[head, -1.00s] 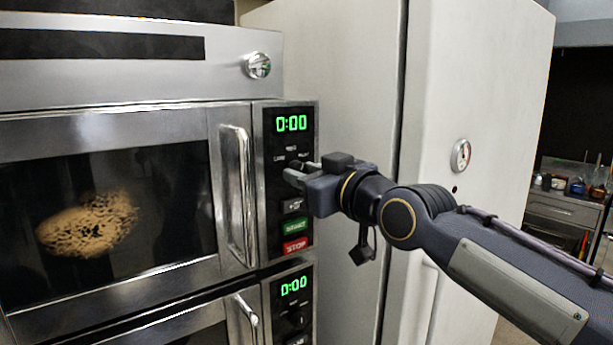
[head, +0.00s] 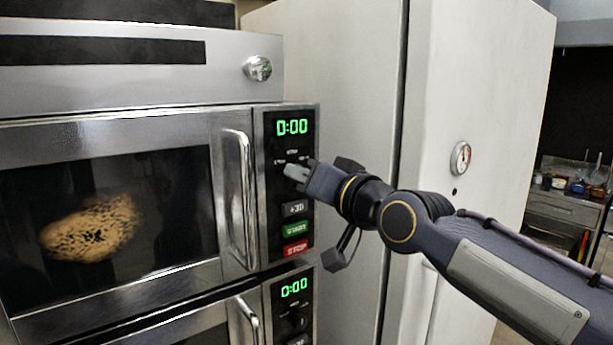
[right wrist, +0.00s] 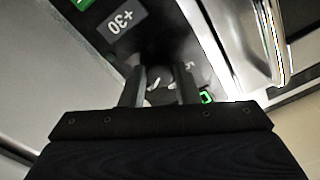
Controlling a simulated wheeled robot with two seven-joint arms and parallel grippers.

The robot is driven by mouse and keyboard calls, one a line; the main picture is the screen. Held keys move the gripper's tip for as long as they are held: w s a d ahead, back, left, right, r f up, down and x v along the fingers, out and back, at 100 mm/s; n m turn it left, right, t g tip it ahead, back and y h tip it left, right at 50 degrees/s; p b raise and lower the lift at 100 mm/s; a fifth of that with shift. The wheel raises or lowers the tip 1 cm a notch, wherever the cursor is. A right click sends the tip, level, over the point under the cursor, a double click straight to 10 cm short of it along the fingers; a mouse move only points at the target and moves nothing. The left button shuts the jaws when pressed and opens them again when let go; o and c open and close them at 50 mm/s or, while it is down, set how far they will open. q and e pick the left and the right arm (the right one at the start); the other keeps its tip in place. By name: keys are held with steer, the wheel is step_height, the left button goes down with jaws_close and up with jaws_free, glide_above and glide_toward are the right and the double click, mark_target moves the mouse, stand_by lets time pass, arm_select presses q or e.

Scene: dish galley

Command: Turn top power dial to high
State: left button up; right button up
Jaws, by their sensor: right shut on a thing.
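The upper oven's control panel (head: 267,185) has a green 0:00 display (head: 292,127), with the top power dial below it. The dial is mostly hidden by my right gripper (head: 293,172) in the head view. In the right wrist view the dial (right wrist: 160,88) shows as a dark knob with a pale mark between the two fingers of the right gripper (right wrist: 161,82). The right gripper is shut on the dial. The level to which the dial points cannot be read. My left gripper is not in view.
Below the dial are the +30 button (head: 295,208), green START (head: 295,229) and red STOP (head: 296,248). An upright door handle (head: 240,195) stands just left of the panel. A second oven with its own display (head: 294,288) is below. A pale cabinet (head: 345,90) is at right.

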steer(key=shift+f, duration=0.1)
stand_by(0.3)
steer(key=o, duration=1)
steer(key=b+v, duration=0.2)
steer(key=v, duration=0.6)
steer(key=shift+b, duration=0.4)
steer(key=shift+w, duration=0.1)
